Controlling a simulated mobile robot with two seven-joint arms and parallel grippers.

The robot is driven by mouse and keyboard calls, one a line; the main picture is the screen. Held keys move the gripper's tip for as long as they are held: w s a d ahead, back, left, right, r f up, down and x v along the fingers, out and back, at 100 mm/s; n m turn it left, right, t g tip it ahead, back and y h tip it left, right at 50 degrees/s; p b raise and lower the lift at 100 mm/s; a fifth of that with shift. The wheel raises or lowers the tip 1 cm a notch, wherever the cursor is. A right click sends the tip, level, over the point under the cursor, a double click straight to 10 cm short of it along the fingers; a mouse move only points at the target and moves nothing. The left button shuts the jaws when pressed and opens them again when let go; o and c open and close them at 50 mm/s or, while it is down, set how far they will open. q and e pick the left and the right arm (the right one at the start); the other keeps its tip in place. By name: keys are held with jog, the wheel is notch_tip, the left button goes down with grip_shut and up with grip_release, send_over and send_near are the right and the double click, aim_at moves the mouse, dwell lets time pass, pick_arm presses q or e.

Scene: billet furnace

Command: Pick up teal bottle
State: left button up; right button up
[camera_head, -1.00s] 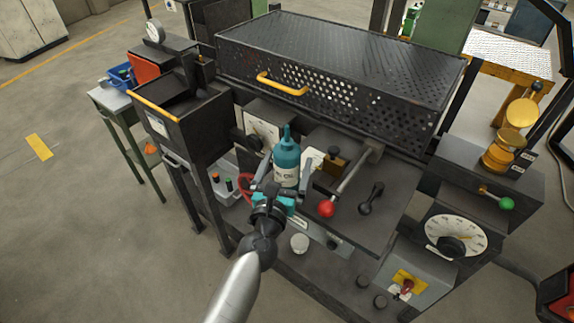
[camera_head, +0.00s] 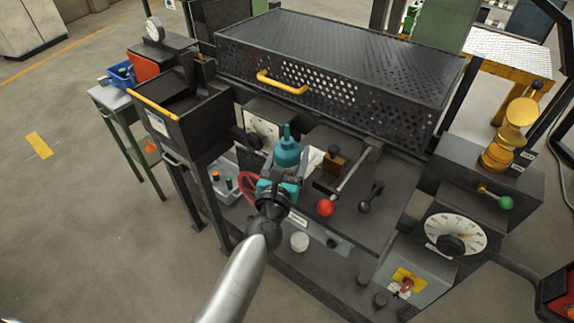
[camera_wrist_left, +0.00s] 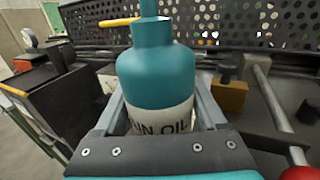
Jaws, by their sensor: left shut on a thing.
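The teal bottle (camera_head: 287,153) stands upright at the front left of the furnace machine in the head view. It has a narrow spout and a white label with dark lettering. My left gripper (camera_head: 283,176) reaches it from the front and covers its lower part there. In the left wrist view the bottle (camera_wrist_left: 157,78) fills the middle, with a finger of my left gripper (camera_wrist_left: 160,115) on each side of its label. The gripper is shut on the bottle. The bottle's base is hidden, so I cannot tell whether it touches the surface. My right gripper is not in view.
A lever with a red knob (camera_head: 326,208) and a black handle (camera_head: 371,197) are right of the bottle. A brass-coloured block (camera_head: 334,161) sits close by. The perforated furnace cover (camera_head: 340,65) with a yellow handle (camera_head: 283,83) rises behind. A red ring handle (camera_head: 248,186) is at the left.

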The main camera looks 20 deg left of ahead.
pick_arm(q)
jog(key=c, duration=0.7)
grip_shut()
jog(key=shift+r, duration=0.15)
